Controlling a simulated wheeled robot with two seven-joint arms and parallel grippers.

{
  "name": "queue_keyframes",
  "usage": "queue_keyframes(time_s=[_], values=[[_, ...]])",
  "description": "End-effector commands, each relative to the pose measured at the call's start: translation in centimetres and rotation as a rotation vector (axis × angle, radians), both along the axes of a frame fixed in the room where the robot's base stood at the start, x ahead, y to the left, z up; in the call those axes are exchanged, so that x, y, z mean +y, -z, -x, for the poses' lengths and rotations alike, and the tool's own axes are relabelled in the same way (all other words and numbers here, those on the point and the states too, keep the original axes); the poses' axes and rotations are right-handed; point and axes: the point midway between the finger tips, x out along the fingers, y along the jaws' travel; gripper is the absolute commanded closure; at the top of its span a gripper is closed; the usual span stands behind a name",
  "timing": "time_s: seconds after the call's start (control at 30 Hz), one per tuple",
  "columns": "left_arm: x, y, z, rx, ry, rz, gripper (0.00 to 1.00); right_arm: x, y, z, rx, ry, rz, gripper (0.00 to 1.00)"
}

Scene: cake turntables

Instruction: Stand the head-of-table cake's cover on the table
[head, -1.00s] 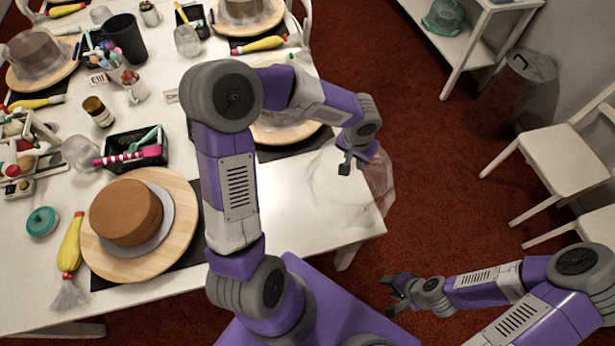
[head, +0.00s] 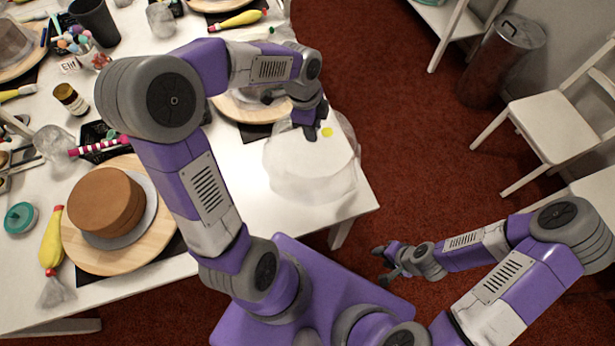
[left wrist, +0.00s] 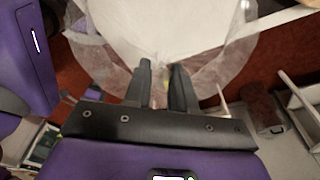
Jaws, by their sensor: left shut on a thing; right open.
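A clear, see-through cover (head: 290,183) is at the bare near right corner of the white table (head: 240,190). My left gripper (head: 312,133) is shut on the cover at its top. In the left wrist view the cover (left wrist: 105,50) spreads out beyond the closely spaced fingers (left wrist: 162,85). I cannot tell whether its rim touches the table. A brown cake (head: 105,200) sits uncovered on a grey disc on a round wooden turntable (head: 95,260) at the table's near side. My right gripper (head: 380,262) is open and empty, off the table above the red floor.
Another turntable (head: 235,108) with a covered cake stands behind my left forearm. A yellow piping bag (head: 50,240), a teal lid (head: 20,217) and a brown jar (head: 70,98) are on the left. A white chair (head: 555,125) and a metal bin (head: 500,60) stand on the right.

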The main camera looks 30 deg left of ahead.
Motion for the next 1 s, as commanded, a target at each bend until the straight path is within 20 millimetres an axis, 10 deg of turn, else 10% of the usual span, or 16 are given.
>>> queue_keyframes(time_s=[0.43,1.0], values=[[0.5,-0.9,1.7,-0.001,0.547,-0.001,1.00,0.0,1.5,0.0,0.000,0.000,0.000,0.57],[0.6,7.3,1.8,0.001,0.563,-0.001,1.00,0.0,3.8,0.0,0.000,0.000,0.000,0.57]])
